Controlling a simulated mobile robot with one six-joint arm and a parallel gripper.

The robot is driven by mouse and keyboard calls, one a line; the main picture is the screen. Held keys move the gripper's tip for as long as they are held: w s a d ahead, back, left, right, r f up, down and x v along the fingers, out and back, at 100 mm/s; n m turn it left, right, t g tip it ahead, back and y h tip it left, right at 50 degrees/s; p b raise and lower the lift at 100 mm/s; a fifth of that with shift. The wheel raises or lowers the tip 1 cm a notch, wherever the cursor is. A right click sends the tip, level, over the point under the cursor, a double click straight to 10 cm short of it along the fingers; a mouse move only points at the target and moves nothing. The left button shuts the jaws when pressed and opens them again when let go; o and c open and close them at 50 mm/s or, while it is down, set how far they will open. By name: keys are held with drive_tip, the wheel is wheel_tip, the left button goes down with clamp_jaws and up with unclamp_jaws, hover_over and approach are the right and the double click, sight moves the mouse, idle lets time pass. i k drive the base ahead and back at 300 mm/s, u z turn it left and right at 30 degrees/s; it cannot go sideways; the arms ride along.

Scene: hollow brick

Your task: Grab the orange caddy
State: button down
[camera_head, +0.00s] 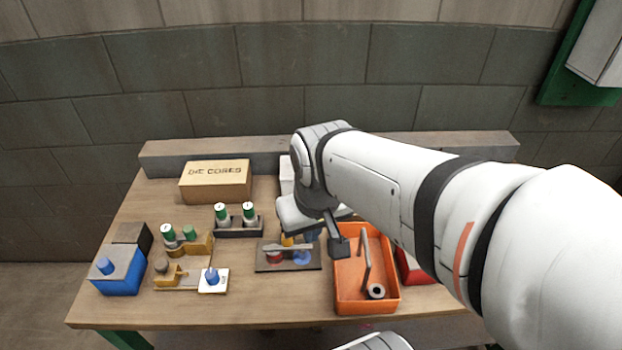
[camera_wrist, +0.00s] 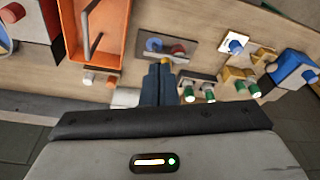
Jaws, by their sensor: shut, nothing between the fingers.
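The orange caddy (camera_head: 345,300) is an open tray at the front right of the table. It has a grey bar-shaped handle (camera_head: 366,262) and a grey ring-shaped part (camera_head: 376,291) in it. It also shows in the wrist view (camera_wrist: 68,35) at the upper left, cut off by the top edge. My gripper (camera_head: 340,246) is over the table, at the caddy's back left corner in the head view. In the wrist view my gripper (camera_wrist: 159,72) is shut and empty, its fingers beside the caddy. My arm hides the table area behind the caddy.
A dark plate (camera_head: 268,265) with coloured pegs lies left of the caddy, and a red box (camera_head: 411,268) is close on its right. A cardboard box (camera_head: 216,181), green-topped cylinders (camera_head: 236,215) and a blue block (camera_head: 119,272) stand further left. A grey beam runs along the back.

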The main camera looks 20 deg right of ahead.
sight(363, 260)
drive_tip(key=u, duration=0.15)
drive_tip(key=k, duration=2.15)
drive_tip(key=z, duration=0.65)
drive_tip(key=i, duration=1)
drive_tip(key=z, duration=0.05)
